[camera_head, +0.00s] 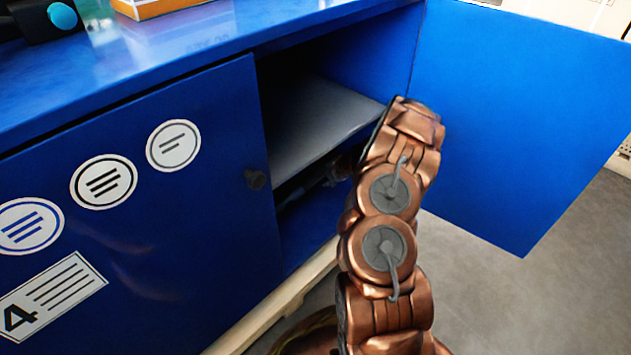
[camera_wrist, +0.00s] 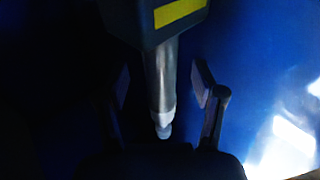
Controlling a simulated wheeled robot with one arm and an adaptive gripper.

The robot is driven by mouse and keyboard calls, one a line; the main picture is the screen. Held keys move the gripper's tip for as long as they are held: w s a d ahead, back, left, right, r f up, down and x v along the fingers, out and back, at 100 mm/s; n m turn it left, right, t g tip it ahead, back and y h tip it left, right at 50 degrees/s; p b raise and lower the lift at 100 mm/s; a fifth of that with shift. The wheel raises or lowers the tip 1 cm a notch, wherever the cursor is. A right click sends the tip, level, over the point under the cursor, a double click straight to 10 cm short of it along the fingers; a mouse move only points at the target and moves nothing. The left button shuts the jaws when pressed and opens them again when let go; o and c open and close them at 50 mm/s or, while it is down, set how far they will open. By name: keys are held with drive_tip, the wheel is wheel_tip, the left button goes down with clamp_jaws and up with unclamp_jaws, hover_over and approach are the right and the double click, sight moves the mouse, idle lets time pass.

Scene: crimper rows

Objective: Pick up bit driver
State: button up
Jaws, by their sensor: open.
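The bit driver (camera_wrist: 162,75) shows in the wrist view, with a dark body, a yellow stripe at the top and a metal shaft that ends in a pale rounded tip. My gripper (camera_wrist: 165,85) is open, with one finger on each side of the shaft. A gap shows between the shaft and the right finger; the left finger is in deep shadow. In the head view my arm reaches into the open blue cabinet, and the gripper is mostly hidden by the arm and the cabinet's dark inside. I cannot make out the driver there.
The blue cabinet (camera_head: 130,200) has a grey inner shelf (camera_head: 315,125) above the arm's end. Its right door (camera_head: 515,110) stands open beside my arm. The left door is shut, with a dark knob (camera_head: 256,179). An orange and white box (camera_head: 150,8) is on top.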

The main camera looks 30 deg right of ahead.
drive_tip(key=shift+x, duration=1.05)
drive_tip(key=shift+c, duration=0.3)
clamp_jaws()
